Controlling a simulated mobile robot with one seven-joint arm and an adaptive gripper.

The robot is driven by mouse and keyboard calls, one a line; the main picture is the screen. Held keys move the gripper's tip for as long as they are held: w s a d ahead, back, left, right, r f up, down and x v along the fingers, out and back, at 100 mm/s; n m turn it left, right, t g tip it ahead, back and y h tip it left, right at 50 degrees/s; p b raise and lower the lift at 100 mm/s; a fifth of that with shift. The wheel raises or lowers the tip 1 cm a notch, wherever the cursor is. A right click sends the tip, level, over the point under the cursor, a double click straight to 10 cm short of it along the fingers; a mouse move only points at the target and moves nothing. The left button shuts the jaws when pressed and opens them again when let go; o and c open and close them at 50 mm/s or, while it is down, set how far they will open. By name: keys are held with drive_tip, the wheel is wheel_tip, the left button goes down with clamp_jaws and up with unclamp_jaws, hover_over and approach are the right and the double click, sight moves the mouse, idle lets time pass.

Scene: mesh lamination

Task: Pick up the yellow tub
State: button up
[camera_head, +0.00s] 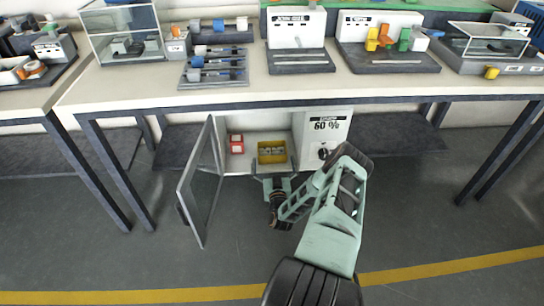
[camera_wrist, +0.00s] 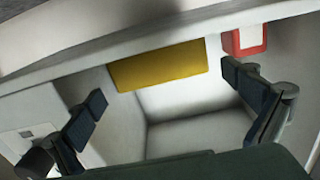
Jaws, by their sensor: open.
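The yellow tub (camera_head: 271,153) sits inside the open white cabinet under the bench, with small grey items in it. In the wrist view the tub (camera_wrist: 160,66) shows as a yellow front wall at the upper middle. My gripper (camera_head: 274,183) is at the cabinet opening, just in front of the tub. In the wrist view my gripper (camera_wrist: 165,90) is open, its two dark fingers wide apart, with the tub lying between and beyond them. Nothing is between the pads near the camera. I cannot tell whether either finger touches the tub.
A red box (camera_head: 236,144) stands left of the tub; it shows at upper right in the wrist view (camera_wrist: 245,40). The cabinet door (camera_head: 202,182) hangs open on the left. A control panel (camera_head: 324,138) is on the right. The bench top (camera_head: 150,88) is above.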

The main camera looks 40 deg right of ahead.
sight(271, 142)
drive_tip(key=shift+b+x, duration=1.05)
drive_tip(key=shift+x, duration=2.1)
drive_tip(key=shift+r, duration=0.1)
drive_tip(key=shift+c, duration=0.6)
drive_tip(key=c, duration=1)
